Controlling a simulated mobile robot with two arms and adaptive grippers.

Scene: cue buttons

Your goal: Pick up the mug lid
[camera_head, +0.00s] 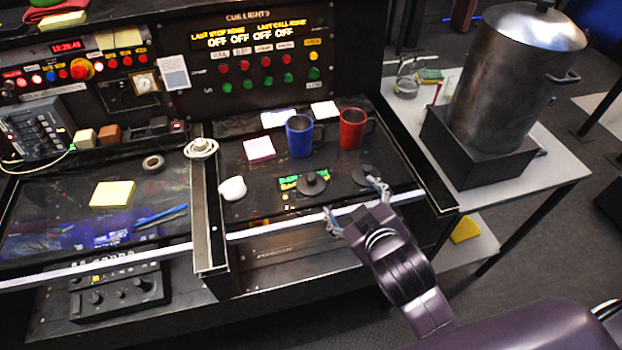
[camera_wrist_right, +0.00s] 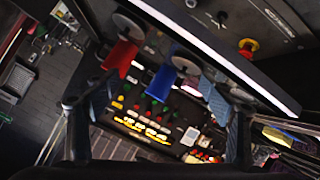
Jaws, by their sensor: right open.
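Two dark round lids with knobs lie on the black console top, the left lid (camera_head: 311,184) in front of the blue mug (camera_head: 299,136) and the right lid (camera_head: 365,176) in front of the red mug (camera_head: 353,128). My right gripper (camera_head: 355,204) is open and empty at the console's front edge, just nearer than the lids. In the right wrist view its fingers (camera_wrist_right: 165,115) are spread wide, with the red mug (camera_wrist_right: 121,57) and blue mug (camera_wrist_right: 164,77) between and beyond them. Grey discs beside the mugs there may be the lids; I cannot tell. My left gripper is not in view.
A pink note pad (camera_head: 259,149) and a white rounded object (camera_head: 233,188) lie left of the lids. A raised divider (camera_head: 207,220) splits the console. A large metal pot (camera_head: 508,80) stands on a side table at the right.

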